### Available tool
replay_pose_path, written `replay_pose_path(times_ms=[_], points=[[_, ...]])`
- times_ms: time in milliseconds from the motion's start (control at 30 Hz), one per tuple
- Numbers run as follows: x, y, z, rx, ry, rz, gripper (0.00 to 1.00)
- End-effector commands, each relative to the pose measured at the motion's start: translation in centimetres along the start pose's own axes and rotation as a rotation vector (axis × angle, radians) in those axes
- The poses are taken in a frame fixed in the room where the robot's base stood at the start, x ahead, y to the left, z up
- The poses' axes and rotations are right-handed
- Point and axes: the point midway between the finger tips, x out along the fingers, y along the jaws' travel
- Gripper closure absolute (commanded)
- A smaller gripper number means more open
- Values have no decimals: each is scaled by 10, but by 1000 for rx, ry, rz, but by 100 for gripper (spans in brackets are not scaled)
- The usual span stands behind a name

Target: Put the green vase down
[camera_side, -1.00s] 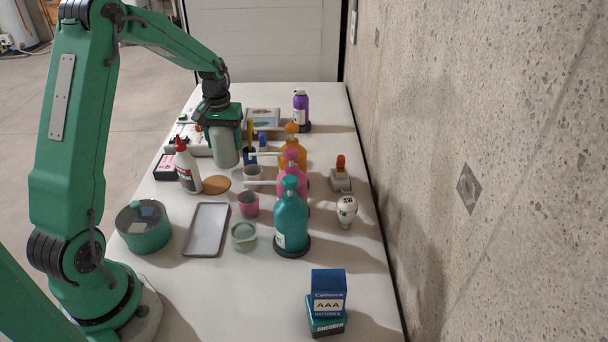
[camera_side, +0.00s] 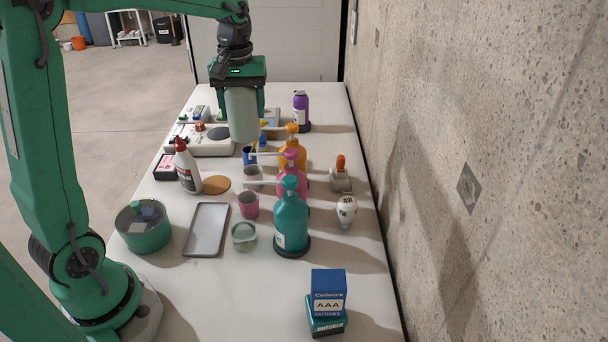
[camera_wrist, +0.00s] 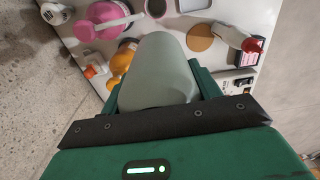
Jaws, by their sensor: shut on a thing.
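The pale green vase (camera_side: 242,118) is held in the air above the back half of the table, roughly upright in the side view. My gripper (camera_side: 240,88) is shut on it from above, with its fingers on either side of the vase. In the wrist view the vase (camera_wrist: 160,70) fills the middle between my gripper's fingers (camera_wrist: 158,88). Its upper end is hidden in the gripper.
A white device with a dark round plate (camera_side: 218,133) lies below and left. Orange (camera_side: 293,148), pink (camera_side: 291,180) and teal (camera_side: 291,220) pump bottles stand in a row. A glue bottle (camera_side: 187,168), a cork disc (camera_side: 216,184) and a grey tray (camera_side: 206,230) are left. Bare table lies front-centre.

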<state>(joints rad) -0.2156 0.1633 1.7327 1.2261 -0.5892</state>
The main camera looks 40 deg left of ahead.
Motion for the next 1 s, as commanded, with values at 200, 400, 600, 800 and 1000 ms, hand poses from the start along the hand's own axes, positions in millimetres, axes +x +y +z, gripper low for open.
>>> replay_pose_path(times_ms=[200,400,600,800,1000], points=[[-30,32,5,286,4,4,77],[-51,57,8,548,6,5,77],[-71,81,14,803,7,6,77],[-86,97,19,999,8,7,77],[-92,104,23,1094,7,6,77]])
